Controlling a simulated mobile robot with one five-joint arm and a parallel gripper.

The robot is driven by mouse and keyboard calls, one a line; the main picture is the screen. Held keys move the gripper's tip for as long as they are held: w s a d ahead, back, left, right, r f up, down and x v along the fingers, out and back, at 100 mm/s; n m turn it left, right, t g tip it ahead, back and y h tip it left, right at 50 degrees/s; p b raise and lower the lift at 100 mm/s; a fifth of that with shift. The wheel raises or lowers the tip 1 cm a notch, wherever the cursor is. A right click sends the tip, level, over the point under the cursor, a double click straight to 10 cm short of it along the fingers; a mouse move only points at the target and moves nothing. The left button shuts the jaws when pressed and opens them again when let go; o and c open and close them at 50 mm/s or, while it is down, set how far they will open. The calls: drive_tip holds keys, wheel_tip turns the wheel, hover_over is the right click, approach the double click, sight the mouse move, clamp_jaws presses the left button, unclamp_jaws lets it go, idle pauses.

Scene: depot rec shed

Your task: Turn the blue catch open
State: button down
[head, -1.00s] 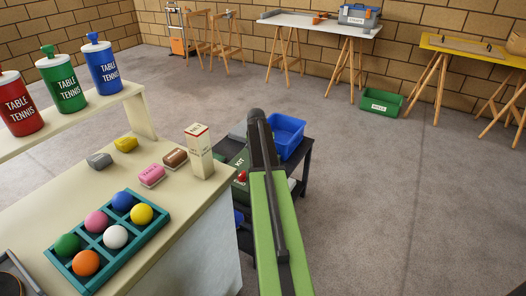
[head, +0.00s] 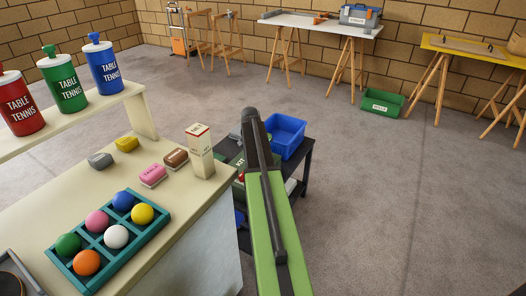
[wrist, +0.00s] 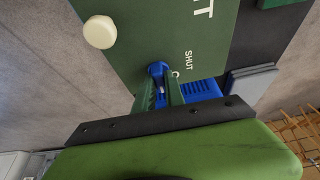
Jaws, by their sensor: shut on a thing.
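The blue catch (wrist: 157,69) is on the face of a dark green box (wrist: 150,35) in the wrist view, close to the white word SHUT and a small white mark. My gripper (wrist: 160,86) has its green fingers on either side of the catch and is shut on it. The fingers hide part of the catch, so its exact angle is hard to read. In the head view my arm covers much of the green box (head: 237,161), and the catch is hidden there.
A cream round knob (wrist: 100,32) sticks out of the box face. A blue bin (head: 286,136) stands on the dark cart (head: 308,158) beside the box. The cream counter (head: 110,220) with a ball tray is close on the left. Open floor lies to the right.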

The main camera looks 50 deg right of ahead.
drive_tip(key=c, duration=1.4)
unclamp_jaws()
drive_tip(key=shift+r, duration=0.1)
drive_tip(key=p+v, duration=1.6)
drive_tip(key=v, duration=0.1)
drive_tip(key=shift+r, duration=0.15)
